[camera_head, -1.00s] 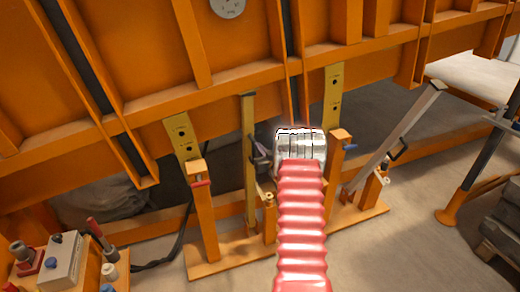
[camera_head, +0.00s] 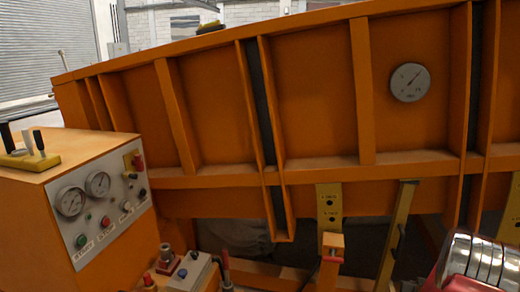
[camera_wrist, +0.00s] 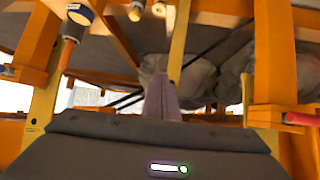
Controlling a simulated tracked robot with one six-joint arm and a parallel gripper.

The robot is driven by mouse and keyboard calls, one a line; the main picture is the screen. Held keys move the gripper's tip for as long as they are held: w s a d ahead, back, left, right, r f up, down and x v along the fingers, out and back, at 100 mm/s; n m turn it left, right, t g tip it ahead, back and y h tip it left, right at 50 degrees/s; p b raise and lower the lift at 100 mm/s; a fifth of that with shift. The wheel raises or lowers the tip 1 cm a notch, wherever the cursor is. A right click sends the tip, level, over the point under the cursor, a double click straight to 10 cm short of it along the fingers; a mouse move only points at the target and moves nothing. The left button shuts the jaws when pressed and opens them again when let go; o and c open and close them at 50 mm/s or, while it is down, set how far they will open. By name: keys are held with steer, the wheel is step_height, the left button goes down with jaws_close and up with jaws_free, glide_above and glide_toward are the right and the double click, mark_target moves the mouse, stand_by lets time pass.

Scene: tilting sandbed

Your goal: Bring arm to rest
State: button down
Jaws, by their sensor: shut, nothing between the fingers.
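My gripper (camera_wrist: 162,98) shows in the wrist view as a grey-purple piece beyond the dark wrist housing. Its fingers are together with nothing between them. It points in among the orange and yellow posts under the sandbed. In the head view only part of my arm shows, a silver ribbed link and a bit of red cover at the lower right corner. The gripper is out of that picture.
The orange tilting sandbed (camera_head: 310,95) with a round gauge (camera_head: 409,82) spans the head view. A control box (camera_head: 75,205) stands at left. In the wrist view, a yellow post (camera_wrist: 178,45) and a red-handled lever (camera_wrist: 303,118) stand close around. Grey sacks (camera_wrist: 190,80) lie behind.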

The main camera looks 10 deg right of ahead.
steer(key=s+a+r+n+g+y, duration=0.1)
steer(key=s+a+r+n+y, duration=0.1)
steer(key=s+a+r, duration=0.7)
steer(key=s+a+r+n+g+y, duration=0.1)
steer(key=s+a+r, duration=0.9)
steer(key=a, duration=1.5)
steer(key=s+a+r+n+g+y, duration=0.1)
steer(key=s+a+r+n+y, duration=0.1)
steer(key=s+a+r, duration=0.7)
steer(key=a+r+n, duration=0.1)
steer(key=a+r, duration=0.3)
steer(key=a, duration=0.4)
steer(key=shift+s+a+r+y, duration=0.35)
steer(key=shift+s+a+y, duration=0.05)
steer(key=shift+d, duration=0.15)
